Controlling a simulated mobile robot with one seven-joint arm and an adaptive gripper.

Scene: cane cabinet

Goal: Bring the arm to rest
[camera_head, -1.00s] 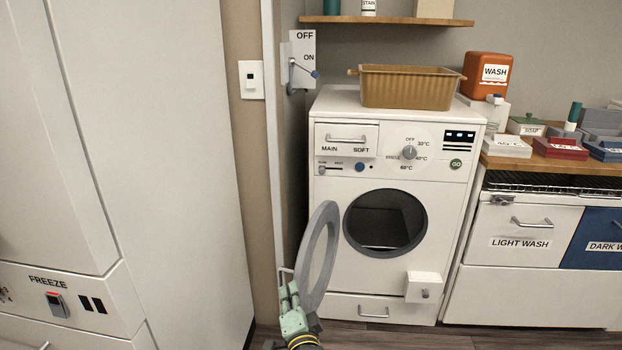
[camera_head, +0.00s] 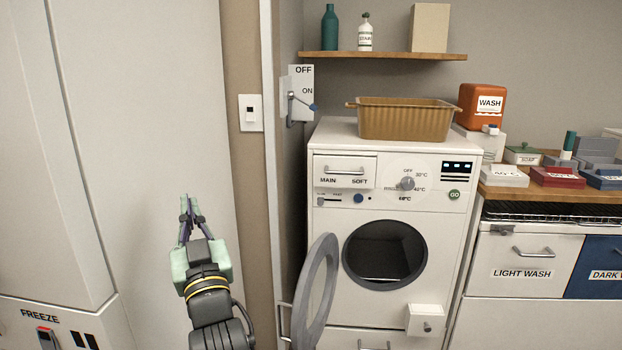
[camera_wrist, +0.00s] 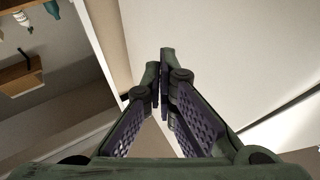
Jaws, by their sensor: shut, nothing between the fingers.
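My gripper (camera_head: 190,204) is raised in front of the tall white cabinet (camera_head: 150,120) in the head view, left of the washing machine. Its fingers point up, with the tips together and nothing between them. The wrist view also shows the closed fingertips (camera_wrist: 160,70) against pale panels. The gripper appears clear of the washer door (camera_head: 316,290), which stands open on the left side of the white washing machine (camera_head: 440,250). The gripper holds nothing.
A brown basket (camera_head: 405,122) sits on the washer. A wooden shelf (camera_head: 390,56) with bottles hangs above. Boxes and wash drawers (camera_head: 522,265) are on the right. The air around my gripper looks free.

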